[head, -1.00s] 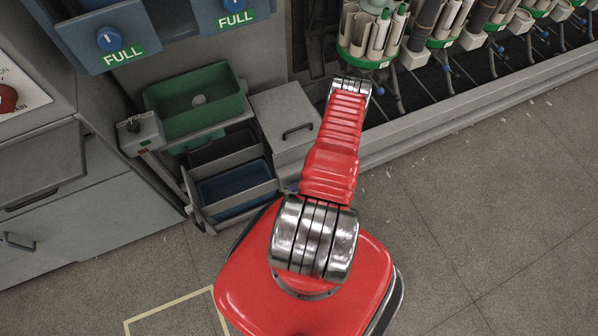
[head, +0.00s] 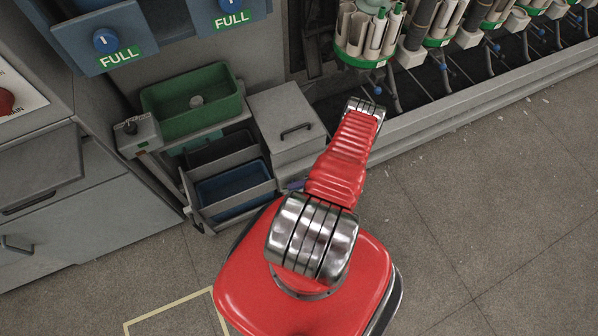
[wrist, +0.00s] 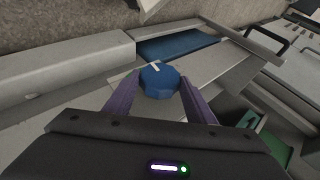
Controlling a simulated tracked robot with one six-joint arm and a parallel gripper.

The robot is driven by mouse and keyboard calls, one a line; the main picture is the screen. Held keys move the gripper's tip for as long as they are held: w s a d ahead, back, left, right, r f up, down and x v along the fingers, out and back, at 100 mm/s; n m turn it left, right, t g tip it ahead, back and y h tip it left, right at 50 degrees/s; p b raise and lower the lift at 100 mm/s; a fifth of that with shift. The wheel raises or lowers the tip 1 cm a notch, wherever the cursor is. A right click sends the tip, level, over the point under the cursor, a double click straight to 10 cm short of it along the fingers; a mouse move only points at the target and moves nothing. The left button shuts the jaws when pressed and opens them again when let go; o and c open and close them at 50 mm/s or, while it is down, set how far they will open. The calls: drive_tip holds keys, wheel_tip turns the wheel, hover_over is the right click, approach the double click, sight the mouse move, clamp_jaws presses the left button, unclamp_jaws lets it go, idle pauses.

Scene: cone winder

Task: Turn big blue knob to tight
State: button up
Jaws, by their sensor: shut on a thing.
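The big blue knob (wrist: 160,82) sits between the two purple fingers of my gripper (wrist: 160,95) in the wrist view. The fingers are shut on it, one on each side. A pale pointer mark shows on the knob's top edge, pointing up and slightly left in that view. The knob is on a light grey plate; no tight marking can be read.
A green tray (head: 163,129) and a blue bin (head: 236,190) stand left of my arm, beside a grey box with a handle (head: 292,112). Blue panels with FULL labels hang above. Several spindles with cones line the back right. The floor at right is clear.

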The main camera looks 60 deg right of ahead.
drive_tip(key=shift+d+f, duration=0.1)
drive_tip(key=shift+d, duration=0.15)
idle(0.5)
drive_tip(key=o, duration=1)
drive_tip(key=shift+a+t, duration=0.15)
drive_tip(key=shift+t, duration=0.15)
drive_tip(key=shift+s, duration=0.1)
drive_tip(key=v, duration=1.3)
drive_tip(key=shift+s+d+r, duration=0.15)
drive_tip(key=shift+d+r, duration=0.05)
drive_tip(key=shift+d, duration=0.2)
